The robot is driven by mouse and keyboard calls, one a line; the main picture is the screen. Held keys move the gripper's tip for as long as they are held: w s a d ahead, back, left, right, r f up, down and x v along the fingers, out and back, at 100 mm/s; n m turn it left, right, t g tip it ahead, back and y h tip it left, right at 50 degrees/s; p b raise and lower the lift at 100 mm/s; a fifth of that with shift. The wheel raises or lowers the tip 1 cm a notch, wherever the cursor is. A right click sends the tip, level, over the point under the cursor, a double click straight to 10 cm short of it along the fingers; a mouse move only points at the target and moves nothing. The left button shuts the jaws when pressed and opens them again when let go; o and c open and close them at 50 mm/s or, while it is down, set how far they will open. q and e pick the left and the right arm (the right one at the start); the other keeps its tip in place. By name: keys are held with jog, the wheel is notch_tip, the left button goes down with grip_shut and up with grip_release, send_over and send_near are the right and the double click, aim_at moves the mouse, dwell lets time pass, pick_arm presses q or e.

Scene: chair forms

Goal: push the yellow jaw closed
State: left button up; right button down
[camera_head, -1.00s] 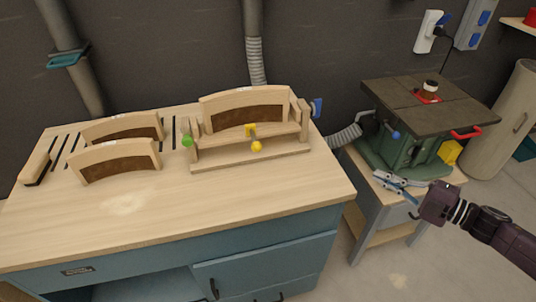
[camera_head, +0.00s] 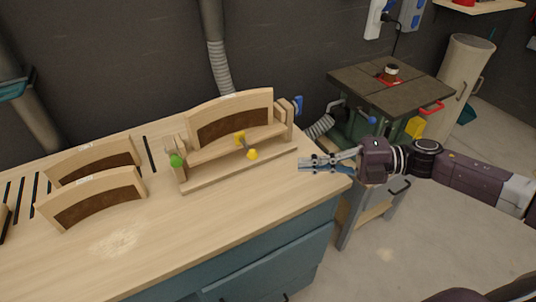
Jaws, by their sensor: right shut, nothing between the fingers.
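A wooden clamping jig stands on the workbench. In its middle are a yellow block (camera_head: 240,137) and, just in front and below, a yellow knob (camera_head: 252,154); these mark the yellow jaw. A curved chair form (camera_head: 235,105) stands upright at the jig's back. My right gripper (camera_head: 303,164) is shut and empty near the bench's right edge, right of the yellow knob and apart from it. Its fingers point left. My left gripper is out of view.
A green knob (camera_head: 176,160) sits at the jig's left end and a blue one (camera_head: 297,104) at its right. Two more curved forms (camera_head: 95,198) stand left on the bench (camera_head: 160,245). A machine table (camera_head: 390,88) stands behind my right arm. The bench front is clear.

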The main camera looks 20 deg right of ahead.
aim_at(247, 147)
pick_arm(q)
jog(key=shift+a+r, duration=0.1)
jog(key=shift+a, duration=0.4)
pick_arm(e)
jog(key=w+a+f, duration=0.1)
jog(key=w+a, duration=0.7)
jog(key=w, duration=0.4)
jog(key=shift+w+a+f, duration=0.2)
jog(key=shift+w+a, duration=0.05)
jog(key=shift+a, duration=0.05)
